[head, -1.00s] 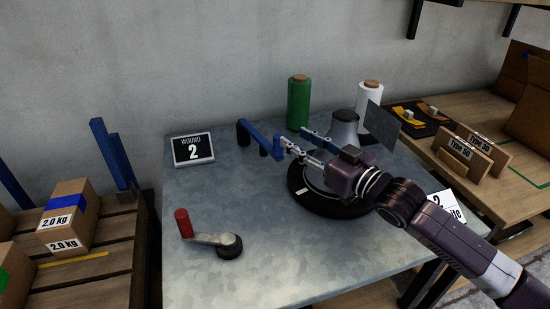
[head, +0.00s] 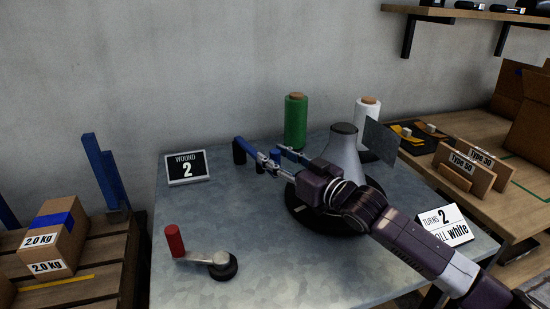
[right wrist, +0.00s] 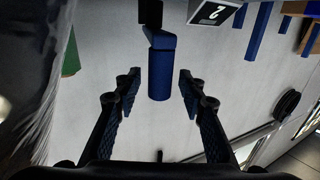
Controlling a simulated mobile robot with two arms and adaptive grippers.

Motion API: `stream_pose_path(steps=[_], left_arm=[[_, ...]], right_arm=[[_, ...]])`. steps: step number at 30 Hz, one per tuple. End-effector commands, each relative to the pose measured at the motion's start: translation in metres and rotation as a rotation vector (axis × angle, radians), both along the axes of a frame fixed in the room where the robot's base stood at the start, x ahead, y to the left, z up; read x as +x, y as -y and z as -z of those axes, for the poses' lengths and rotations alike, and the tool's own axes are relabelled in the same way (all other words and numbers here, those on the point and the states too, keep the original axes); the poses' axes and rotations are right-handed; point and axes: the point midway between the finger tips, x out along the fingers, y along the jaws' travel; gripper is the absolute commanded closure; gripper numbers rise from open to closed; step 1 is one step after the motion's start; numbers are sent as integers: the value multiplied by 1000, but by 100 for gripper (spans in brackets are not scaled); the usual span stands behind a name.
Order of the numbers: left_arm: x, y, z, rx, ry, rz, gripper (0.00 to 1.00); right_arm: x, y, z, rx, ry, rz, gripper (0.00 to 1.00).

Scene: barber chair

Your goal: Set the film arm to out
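The film arm (head: 247,148) is a blue bar on a dark post at the back of the grey metal table. Its far end is partly hidden by my right gripper (head: 278,160). In the right wrist view the blue peg of the film arm (right wrist: 159,82) stands between the two spread fingers of my right gripper (right wrist: 159,92). A gap shows on both sides of the peg, so the fingers are open and apart from it. My left gripper is not in view.
A grey cone (head: 343,150) on a black disc stands beneath and beside my right arm. Green (head: 295,122) and white (head: 366,115) rolls stand behind. A red-handled crank (head: 205,257) is front left. Signs read WOUND 2 (head: 187,167) and TURNS 2, ROLL white (head: 445,225).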

Motion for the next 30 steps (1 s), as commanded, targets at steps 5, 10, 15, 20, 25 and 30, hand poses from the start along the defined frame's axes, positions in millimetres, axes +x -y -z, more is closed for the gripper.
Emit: stream_pose_path(steps=[5, 10, 15, 20, 25, 30], left_arm=[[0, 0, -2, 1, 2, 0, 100], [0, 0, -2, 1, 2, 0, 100], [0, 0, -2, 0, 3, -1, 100], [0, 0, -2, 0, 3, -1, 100], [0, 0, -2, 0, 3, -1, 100], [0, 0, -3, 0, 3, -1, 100]], right_arm=[[3, -2, 0, -1, -1, 1, 63], [3, -2, 0, -1, -1, 1, 65], [3, -2, 0, -1, -1, 1, 84], [3, -2, 0, -1, -1, 1, 100], [3, -2, 0, -1, -1, 1, 100], [2, -2, 1, -1, -2, 2, 100]])
